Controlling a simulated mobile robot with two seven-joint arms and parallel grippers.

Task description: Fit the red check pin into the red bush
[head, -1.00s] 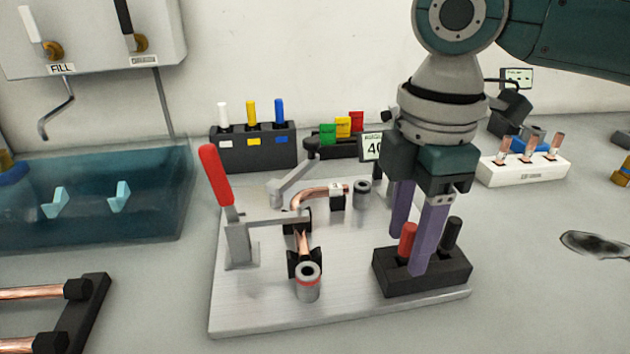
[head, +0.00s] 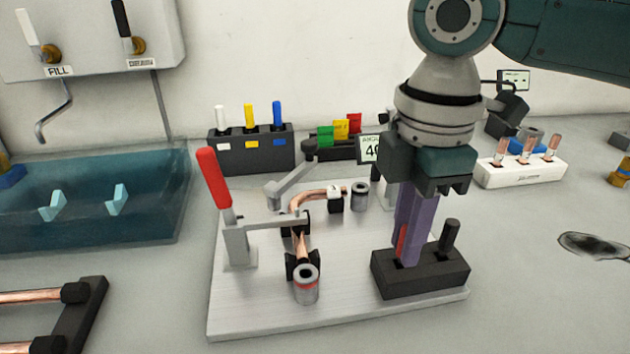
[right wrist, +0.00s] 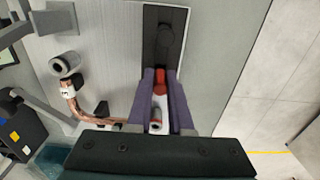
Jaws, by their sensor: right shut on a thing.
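The red check pin (head: 402,240) stands in the left hole of a black pin block (head: 420,278). My right gripper (head: 408,250) is shut on it from above, and its purple fingers hide most of the pin. The red pin also shows between the fingers in the right wrist view (right wrist: 160,82). The red bush (head: 306,284), a grey cylinder with a red band and an open top, stands at the front of the metal fixture plate (head: 250,318), left of the gripper. My left gripper is not in view.
A black pin (head: 450,236) stands in the block's right hole. A bent copper tube (head: 300,240), a grey bush (head: 360,196) and a red-handled clamp (head: 214,178) are on the plate. Plate between red bush and block is clear.

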